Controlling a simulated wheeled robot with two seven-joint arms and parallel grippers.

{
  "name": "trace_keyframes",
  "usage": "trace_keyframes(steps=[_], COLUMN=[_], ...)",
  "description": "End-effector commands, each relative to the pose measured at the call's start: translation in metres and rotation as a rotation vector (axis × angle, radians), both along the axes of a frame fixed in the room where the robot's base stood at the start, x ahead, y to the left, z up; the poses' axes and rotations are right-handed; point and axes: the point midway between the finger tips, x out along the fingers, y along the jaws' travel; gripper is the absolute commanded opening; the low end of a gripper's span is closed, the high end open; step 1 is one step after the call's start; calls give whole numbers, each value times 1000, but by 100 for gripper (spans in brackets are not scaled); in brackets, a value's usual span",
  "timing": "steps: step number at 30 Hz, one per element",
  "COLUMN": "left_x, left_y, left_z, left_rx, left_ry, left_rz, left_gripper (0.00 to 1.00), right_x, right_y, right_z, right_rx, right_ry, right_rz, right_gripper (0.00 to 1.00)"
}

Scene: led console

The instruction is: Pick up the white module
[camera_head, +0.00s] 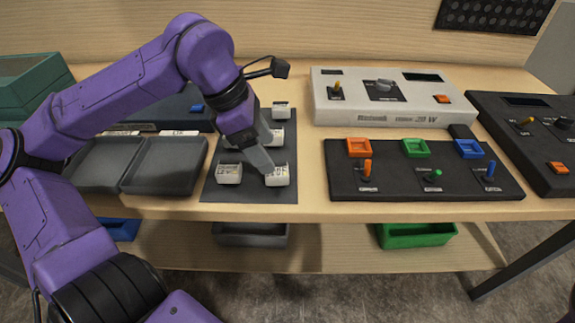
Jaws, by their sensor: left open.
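Several white modules with dark lettering stand on a dark mat (209,187) in the middle of the table. One white module (277,177) is at the front right of the mat, another (229,174) at the front left, one (277,138) behind, and one (281,111) at the back. My left gripper (268,170) reaches down over the mat, its fingertips at the front right module. It is open; the far finger and any contact are hidden or too small to tell. My right gripper is not in view.
Two empty dark trays (165,165) lie left of the mat. Right of it are a dark panel (425,186) with coloured switches and a white console (335,112) behind. A green bin (418,237) and a grey bin (250,236) sit on the lower shelf.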

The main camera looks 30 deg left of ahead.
Motion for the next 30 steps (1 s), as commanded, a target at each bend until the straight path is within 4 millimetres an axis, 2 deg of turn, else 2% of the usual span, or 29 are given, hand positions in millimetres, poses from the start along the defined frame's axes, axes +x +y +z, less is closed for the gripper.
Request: trace_keyframes(steps=[3, 8, 15, 23, 28, 29, 30], left_x=[4, 9, 21, 23, 22, 22, 22], left_y=[-5, -9, -16, -18, -18, -18, -18], left_z=[-21, -38, -77, -82, -81, -81, -81], left_rx=[2, 1, 2, 2, 2, 2, 2], left_ry=[3, 2, 2, -1, -1, -1, -1], left_rz=[1, 3, 1, 1, 1, 1, 1], left_gripper=[72, 72, 72, 72, 20, 16, 16], right_x=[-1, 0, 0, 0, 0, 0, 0], right_y=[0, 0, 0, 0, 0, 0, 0], right_z=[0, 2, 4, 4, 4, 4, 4], right_rx=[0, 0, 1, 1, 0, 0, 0], right_ry=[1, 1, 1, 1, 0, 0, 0], right_rz=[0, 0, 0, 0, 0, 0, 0], right_gripper=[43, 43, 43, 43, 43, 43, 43])
